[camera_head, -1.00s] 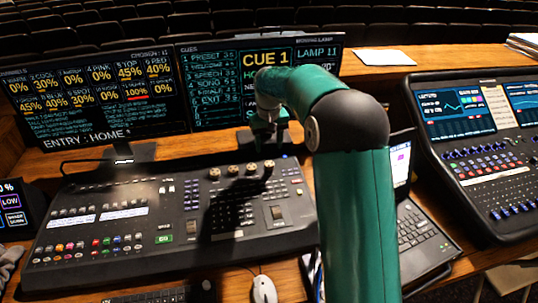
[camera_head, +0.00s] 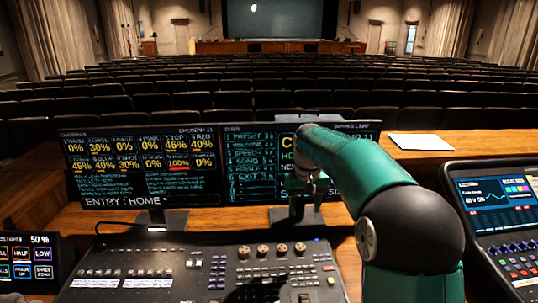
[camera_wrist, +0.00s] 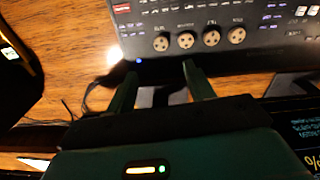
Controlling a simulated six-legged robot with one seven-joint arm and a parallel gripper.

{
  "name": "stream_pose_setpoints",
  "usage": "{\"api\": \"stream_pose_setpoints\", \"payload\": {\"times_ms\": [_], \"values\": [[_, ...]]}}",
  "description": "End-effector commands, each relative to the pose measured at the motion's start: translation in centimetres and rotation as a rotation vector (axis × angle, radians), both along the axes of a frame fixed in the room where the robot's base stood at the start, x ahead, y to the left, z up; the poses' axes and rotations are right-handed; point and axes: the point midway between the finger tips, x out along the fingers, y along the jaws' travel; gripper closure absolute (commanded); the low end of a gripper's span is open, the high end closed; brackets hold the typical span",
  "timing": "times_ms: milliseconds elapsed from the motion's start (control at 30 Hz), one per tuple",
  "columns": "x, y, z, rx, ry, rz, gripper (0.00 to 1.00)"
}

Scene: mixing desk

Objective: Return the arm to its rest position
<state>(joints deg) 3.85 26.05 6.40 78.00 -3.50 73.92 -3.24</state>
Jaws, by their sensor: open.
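My gripper (camera_head: 312,190) hangs at the end of my green arm, in front of the right-hand cue monitor (camera_head: 250,180) in the head view. In the wrist view my gripper (camera_wrist: 160,92) shows two green fingers spread apart with nothing between them. Past the fingertips lies the lighting console (camera_head: 215,265), with its row of round knobs; its edge also shows in the wrist view (camera_wrist: 220,60). The fingers look apart from the console.
The left monitor (camera_head: 140,165) stands beside the cue monitor. A sound mixer (camera_head: 500,215) is at the right, a small touch panel (camera_head: 28,258) at the left. White paper (camera_head: 416,142) lies on the wooden ledge. Rows of seats and a stage are beyond.

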Motion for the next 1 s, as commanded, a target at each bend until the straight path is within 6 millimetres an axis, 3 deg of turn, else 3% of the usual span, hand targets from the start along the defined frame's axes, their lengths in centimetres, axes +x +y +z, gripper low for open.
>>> {"api": "stream_pose_setpoints", "payload": {"times_ms": [33,200,500,767,1000], "values": [[-1.2,0.1,1.3,-0.004,-0.022,-0.001,0.47],[-5.5,0.2,4.1,-0.012,-0.078,-0.009,0.47],[-13.5,0.1,7.2,-0.017,-0.181,-0.03,0.47],[-20.6,-0.1,7.9,-0.011,-0.271,-0.052,0.47],[-27.0,-0.3,6.7,0.005,-0.353,-0.073,0.47]]}}
